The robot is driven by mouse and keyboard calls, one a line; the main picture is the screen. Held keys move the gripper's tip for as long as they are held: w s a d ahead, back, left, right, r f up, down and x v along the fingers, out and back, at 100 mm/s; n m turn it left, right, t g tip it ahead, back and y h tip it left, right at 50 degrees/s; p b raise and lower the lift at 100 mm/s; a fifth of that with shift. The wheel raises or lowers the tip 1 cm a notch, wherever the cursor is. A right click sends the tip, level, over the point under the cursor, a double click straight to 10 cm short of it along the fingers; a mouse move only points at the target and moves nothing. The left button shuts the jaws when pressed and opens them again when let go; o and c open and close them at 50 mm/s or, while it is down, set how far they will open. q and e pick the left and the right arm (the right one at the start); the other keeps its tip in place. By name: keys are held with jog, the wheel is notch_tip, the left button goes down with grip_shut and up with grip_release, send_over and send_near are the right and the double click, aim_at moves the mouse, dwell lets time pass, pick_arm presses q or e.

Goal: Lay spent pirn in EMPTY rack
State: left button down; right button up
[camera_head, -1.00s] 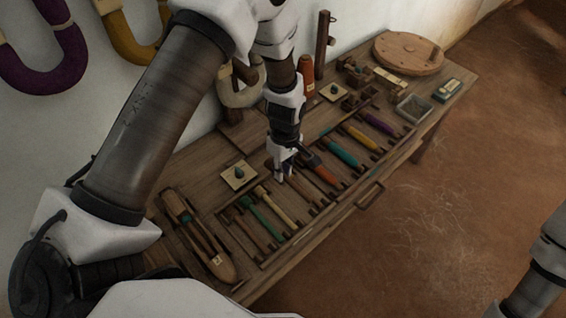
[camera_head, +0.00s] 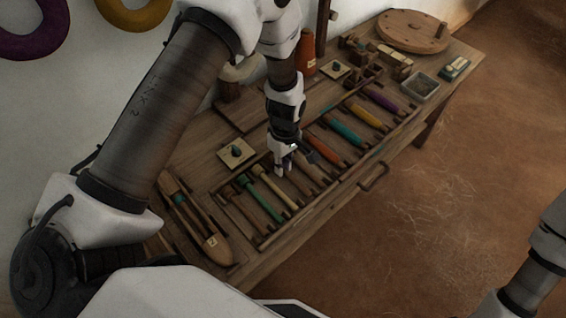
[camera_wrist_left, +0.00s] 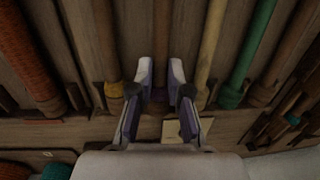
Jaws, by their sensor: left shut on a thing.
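My left gripper (camera_head: 284,168) is over the middle of the pirn rack on the bench. In the left wrist view its two fingers (camera_wrist_left: 161,88) close around a thin bare brown pirn (camera_wrist_left: 161,40). The pirn lies in line with the pirns beside it; I cannot tell whether it touches the rack. The rack (camera_head: 262,236) holds a green pirn (camera_head: 262,202), a cream pirn (camera_head: 276,190) and bare brown ones on the left. Orange (camera_head: 322,150), teal (camera_head: 345,132), yellow (camera_head: 366,116) and purple (camera_head: 382,100) pirns lie on the right. No rack label is readable. My right gripper is out of frame.
A wooden shuttle (camera_head: 202,232) lies at the bench's left end. A small square plate (camera_head: 236,153) sits behind the rack. A round wooden disc (camera_head: 412,30) and a grey tray (camera_head: 419,85) stand at the far right. A drawer handle (camera_head: 374,178) sticks out in front.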

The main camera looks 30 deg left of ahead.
pick_arm(q)
jog(key=c, duration=0.7)
grip_release()
notch_tip(320, 180, up, 8)
jog(key=p, duration=0.7)
jog(key=shift+r, duration=0.1)
